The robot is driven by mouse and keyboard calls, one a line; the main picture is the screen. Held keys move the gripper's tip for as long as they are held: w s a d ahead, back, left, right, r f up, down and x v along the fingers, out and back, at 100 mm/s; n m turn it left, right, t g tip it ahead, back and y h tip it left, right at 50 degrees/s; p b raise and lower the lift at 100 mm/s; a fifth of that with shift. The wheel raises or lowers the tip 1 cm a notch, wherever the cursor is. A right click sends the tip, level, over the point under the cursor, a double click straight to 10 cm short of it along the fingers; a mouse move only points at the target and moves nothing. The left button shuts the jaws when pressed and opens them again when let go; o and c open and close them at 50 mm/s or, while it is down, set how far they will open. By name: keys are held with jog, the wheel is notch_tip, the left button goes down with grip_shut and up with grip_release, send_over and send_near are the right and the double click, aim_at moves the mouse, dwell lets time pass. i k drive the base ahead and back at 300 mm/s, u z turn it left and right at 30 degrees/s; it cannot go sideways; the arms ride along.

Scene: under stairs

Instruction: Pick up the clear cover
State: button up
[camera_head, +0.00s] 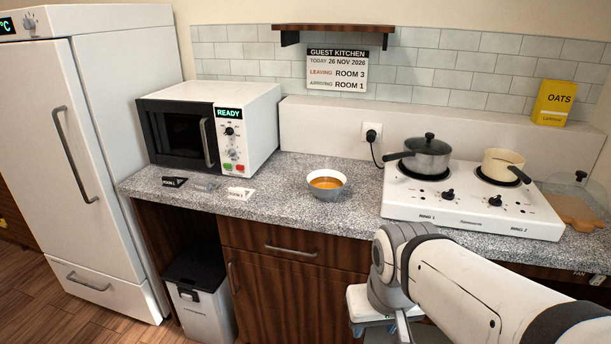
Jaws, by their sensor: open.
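A see-through cover with a dark knob (580,175) is at the right end of the counter, beside the hob. Its clear walls are faint, and I cannot make out its full outline. A flat brown piece (574,210) shows at the same spot, and I cannot tell whether it is under or behind the clear walls. My white arm reaches in from the lower right, in front of the counter and below the hob. Its jaws cannot be made out, and nothing is seen held.
The white hob (470,216) carries a lidded steel pot (427,160) and a cream pan (503,164). A bowl of orange food (326,187) stands mid-counter, right of the microwave (212,128). A yellow oats box (552,103) stands on the back ledge. Counter around the bowl is clear.

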aim_at(575, 196)
jog(key=z, duration=1.4)
jog(key=k, duration=0.3)
jog(key=z, duration=0.6)
jog(key=i, duration=1.6)
jog(key=u, duration=0.6)
